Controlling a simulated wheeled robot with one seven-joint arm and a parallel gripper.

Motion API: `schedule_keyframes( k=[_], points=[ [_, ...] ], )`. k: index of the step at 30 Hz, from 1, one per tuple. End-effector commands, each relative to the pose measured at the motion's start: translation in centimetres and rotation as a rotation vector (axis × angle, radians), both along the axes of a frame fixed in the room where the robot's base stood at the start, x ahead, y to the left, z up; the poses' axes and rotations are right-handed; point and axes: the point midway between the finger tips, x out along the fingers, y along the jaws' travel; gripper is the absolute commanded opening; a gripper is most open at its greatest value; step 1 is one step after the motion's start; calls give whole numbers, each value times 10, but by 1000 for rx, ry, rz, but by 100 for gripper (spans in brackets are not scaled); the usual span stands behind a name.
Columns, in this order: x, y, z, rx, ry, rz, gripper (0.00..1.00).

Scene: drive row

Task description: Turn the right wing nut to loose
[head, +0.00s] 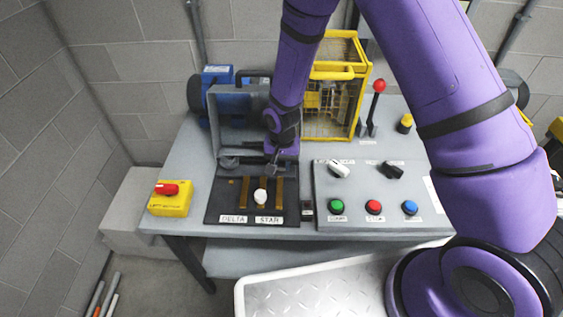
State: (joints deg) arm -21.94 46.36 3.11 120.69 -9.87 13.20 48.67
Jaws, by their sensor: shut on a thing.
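My gripper (272,170) points down at the back right of the dark DELTA/STAR board (228,205), in front of the grey box. It is shut on the right wing nut, which the fingers hide; I cannot tell its angle. A dark round piece (228,162) at the back left of the board may be the left wing nut, but it is too small to be sure. Brass bars (244,190) and a white knob (261,196) are on the board in front of the gripper.
Right of the board is a grey control panel (330,218) with knobs and coloured buttons. Behind stand a yellow cage (335,125) and a red-tipped lever (378,87). A yellow box with a red switch (170,203) sits at left. The grey box (225,115) rises close behind my gripper.

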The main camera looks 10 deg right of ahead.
Motion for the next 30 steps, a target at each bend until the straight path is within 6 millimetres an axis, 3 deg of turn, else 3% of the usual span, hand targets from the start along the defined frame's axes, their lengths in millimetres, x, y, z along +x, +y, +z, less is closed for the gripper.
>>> schedule_keyframes(
  k=[30],
  points=[
    [2, -4, 0, 1, -2, 964, 2]
  ],
)
